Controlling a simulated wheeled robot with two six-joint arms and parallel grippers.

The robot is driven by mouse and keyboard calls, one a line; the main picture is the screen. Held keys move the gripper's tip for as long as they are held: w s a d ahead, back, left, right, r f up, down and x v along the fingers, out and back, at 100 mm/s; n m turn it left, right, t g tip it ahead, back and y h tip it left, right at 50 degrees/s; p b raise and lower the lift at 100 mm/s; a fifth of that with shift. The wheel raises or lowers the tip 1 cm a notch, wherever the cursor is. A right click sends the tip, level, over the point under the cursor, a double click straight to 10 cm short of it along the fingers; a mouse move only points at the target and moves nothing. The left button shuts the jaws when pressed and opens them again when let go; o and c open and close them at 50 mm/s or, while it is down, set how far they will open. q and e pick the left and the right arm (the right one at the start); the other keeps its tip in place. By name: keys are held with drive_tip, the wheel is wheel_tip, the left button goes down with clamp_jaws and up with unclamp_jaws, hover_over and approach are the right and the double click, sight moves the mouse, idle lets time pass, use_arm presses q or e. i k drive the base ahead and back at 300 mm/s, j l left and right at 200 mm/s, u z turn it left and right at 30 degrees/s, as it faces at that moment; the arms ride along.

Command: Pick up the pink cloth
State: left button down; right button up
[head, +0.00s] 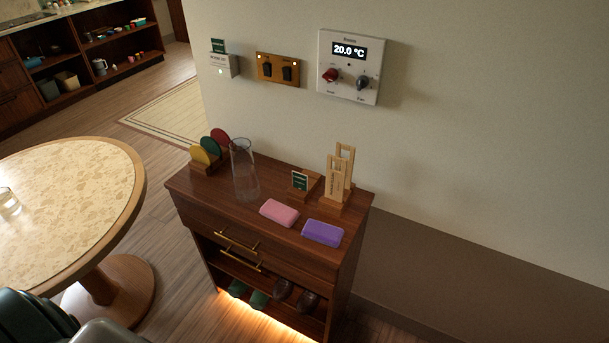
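The pink cloth (279,213) lies flat, as a small folded block, on top of the dark wooden cabinet (222,208), close to its front edge. A purple folded cloth (322,232) lies just to its right, with a narrow gap between them. Nothing covers the pink cloth. Neither of my grippers shows in the head view.
A glass vase (244,170), a rack of coloured discs (209,150), a small sign (300,181) and a wooden stand (338,180) are on the cabinet. Shoes (282,289) sit on its lower shelf. A round table (75,205) stands left; wall controls (348,66) hang above.

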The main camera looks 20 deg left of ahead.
sight(279, 213)
drive_tip(key=z, duration=10.7)
